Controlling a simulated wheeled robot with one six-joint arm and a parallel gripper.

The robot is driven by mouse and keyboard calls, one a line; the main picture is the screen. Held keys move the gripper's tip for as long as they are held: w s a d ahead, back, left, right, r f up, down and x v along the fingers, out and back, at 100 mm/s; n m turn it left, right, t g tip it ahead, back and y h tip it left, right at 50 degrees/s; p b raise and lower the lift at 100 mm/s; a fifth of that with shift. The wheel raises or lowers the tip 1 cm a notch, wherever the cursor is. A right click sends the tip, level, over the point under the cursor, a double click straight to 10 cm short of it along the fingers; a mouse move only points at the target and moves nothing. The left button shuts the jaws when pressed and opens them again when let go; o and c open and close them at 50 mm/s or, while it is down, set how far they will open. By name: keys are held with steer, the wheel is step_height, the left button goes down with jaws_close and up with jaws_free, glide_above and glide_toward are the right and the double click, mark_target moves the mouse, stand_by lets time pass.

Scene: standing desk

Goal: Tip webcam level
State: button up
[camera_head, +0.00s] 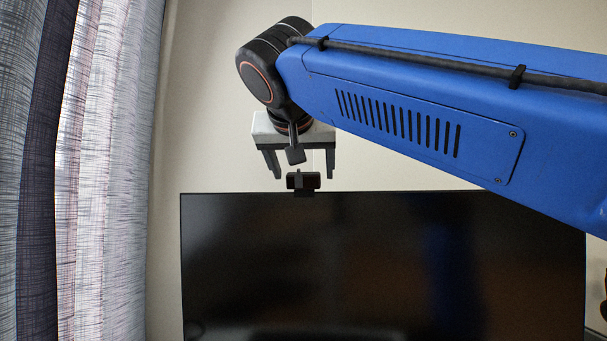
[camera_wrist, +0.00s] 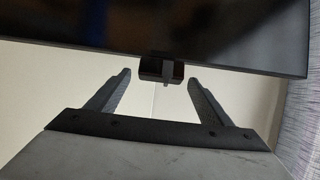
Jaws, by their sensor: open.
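The webcam (camera_head: 304,181) is a small black block on the top edge of the monitor, left of the middle. My gripper (camera_head: 301,177) is above it, pointing down, with its two fingers apart and nothing between them. In the wrist view the webcam (camera_wrist: 160,69) shows at the monitor's edge, between and just beyond the open fingertips of my gripper (camera_wrist: 160,80). No contact with the webcam shows. Its exact tilt is hard to tell.
The large dark monitor (camera_head: 380,270) fills the lower part of the head view and also shows in the wrist view (camera_wrist: 220,30). A grey curtain (camera_head: 110,170) hangs at the left. The pale wall (camera_head: 210,120) is behind. The space above the monitor's left part is clear.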

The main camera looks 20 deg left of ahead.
steer(key=shift+x, duration=1.05)
steer(key=c, duration=1.1)
